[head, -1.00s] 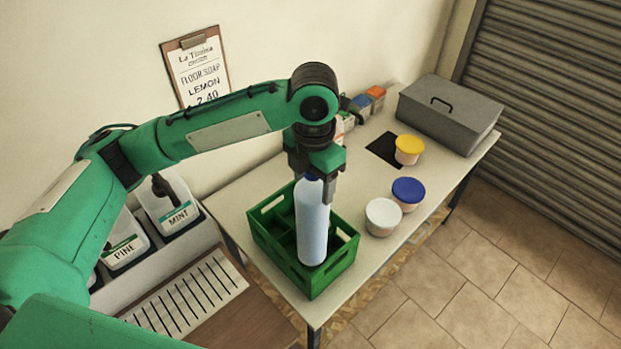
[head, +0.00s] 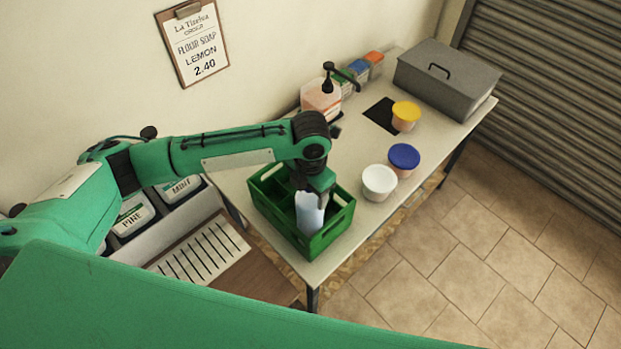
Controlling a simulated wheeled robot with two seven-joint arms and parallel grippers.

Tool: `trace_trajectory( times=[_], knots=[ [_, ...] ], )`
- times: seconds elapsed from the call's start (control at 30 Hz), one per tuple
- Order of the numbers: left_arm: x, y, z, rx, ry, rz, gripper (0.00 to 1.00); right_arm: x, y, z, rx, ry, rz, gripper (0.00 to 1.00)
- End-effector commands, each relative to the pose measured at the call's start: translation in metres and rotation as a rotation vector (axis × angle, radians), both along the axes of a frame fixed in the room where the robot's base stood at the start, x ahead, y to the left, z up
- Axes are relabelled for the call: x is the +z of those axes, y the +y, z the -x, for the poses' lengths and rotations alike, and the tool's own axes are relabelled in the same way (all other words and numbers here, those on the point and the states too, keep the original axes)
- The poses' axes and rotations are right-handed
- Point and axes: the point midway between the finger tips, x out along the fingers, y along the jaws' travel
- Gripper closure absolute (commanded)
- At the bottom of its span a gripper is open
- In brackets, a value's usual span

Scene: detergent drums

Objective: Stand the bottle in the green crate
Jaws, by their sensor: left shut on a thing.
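The green crate (head: 268,221) stands on the near end of the light table. The pale blue bottle (head: 309,217) is upright inside the crate, in the part toward its near right side. Its lower part is hidden by the crate wall, so I cannot tell whether it touches the crate floor. My left gripper (head: 313,190) is down at the crate, shut on the top of the bottle, which it partly hides. My right gripper is not in view.
Tubs with white (head: 379,182), blue (head: 403,160) and yellow (head: 405,115) lids stand right of the crate. A pump bottle (head: 322,100), small boxes and a grey toolbox (head: 446,78) are farther back. Drums marked PINE (head: 133,216) and MINT are at left.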

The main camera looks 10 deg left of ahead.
Motion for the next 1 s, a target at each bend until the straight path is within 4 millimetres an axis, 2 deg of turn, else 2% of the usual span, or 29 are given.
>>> trace_trajectory(
  times=[0.37,0.4,0.5,0.83,1.0],
  knots=[
    [-0.007,-0.001,-0.001,-0.001,-0.003,0.002,1.0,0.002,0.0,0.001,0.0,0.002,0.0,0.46],
    [-0.009,0.0,0.0,0.0,-0.001,0.001,0.36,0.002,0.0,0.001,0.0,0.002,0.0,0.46],
    [-0.009,0.0,0.0,0.0,-0.001,0.001,0.16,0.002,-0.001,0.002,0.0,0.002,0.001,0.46],
    [-0.007,0.0,0.0,-0.001,-0.002,0.0,0.15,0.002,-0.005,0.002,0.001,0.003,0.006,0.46],
    [0.012,-0.001,-0.001,-0.002,-0.006,0.002,0.15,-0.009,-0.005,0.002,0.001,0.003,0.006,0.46]
  ],
)
